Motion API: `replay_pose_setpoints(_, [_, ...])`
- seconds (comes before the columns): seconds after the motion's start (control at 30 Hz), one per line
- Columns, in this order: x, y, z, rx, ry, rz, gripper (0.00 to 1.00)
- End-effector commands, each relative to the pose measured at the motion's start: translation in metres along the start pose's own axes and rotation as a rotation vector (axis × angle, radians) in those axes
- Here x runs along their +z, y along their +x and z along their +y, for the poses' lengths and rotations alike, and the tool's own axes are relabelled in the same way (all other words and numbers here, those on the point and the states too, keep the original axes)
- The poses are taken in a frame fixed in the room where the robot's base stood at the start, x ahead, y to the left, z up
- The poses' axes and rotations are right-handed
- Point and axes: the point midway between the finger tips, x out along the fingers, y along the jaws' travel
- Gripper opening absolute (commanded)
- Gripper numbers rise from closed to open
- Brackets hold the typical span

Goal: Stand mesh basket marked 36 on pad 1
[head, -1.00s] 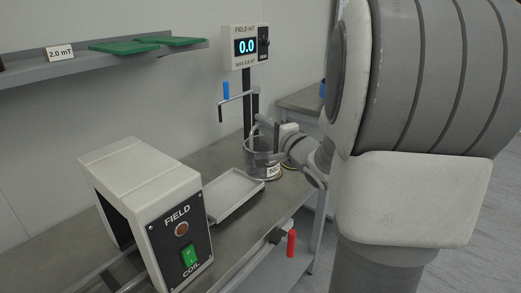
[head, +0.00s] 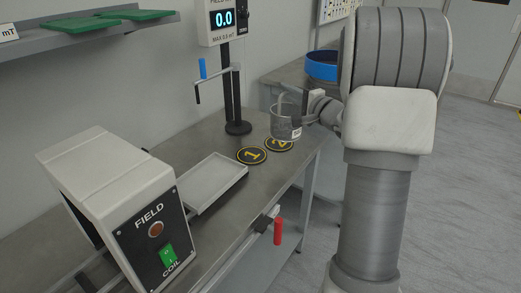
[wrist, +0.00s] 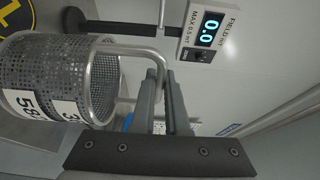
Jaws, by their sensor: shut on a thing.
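The grey mesh basket (head: 283,125) hangs from my gripper (head: 303,118) in the head view, in front of and overlapping the far edge of pad 2 (head: 279,145). Pad 1 (head: 251,156), a black disc with a yellow ring and number, lies bare just left of pad 2. In the wrist view my gripper (wrist: 162,95) is shut on the bent wire handle of the basket (wrist: 75,60). A numbered pad (wrist: 15,25) shows at the upper left corner.
A white tray (head: 213,185) lies left of the pads, beside the field coil box (head: 115,200). The meter stand (head: 238,126) rises behind pad 1, with a crank arm. A red handle (head: 278,231) hangs at the bench's front edge. A blue-rimmed drum (head: 322,66) stands behind.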

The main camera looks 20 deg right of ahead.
Motion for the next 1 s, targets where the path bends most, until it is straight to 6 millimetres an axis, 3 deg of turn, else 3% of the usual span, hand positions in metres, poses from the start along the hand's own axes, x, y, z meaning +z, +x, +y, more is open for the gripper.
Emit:
replay_pose_setpoints(0.23, [0.016, 0.023, 0.017, -0.003, -0.001, -0.009, 0.0])
replay_pose_setpoints(0.63, [0.058, 0.086, 0.062, -0.004, 0.0, -0.007, 0.0])
replay_pose_setpoints(0.87, [0.065, 0.098, 0.07, -0.004, -0.002, -0.003, 0.0])
replay_pose_setpoints(1.0, [0.065, 0.098, 0.085, -0.002, -0.001, -0.004, 0.0])
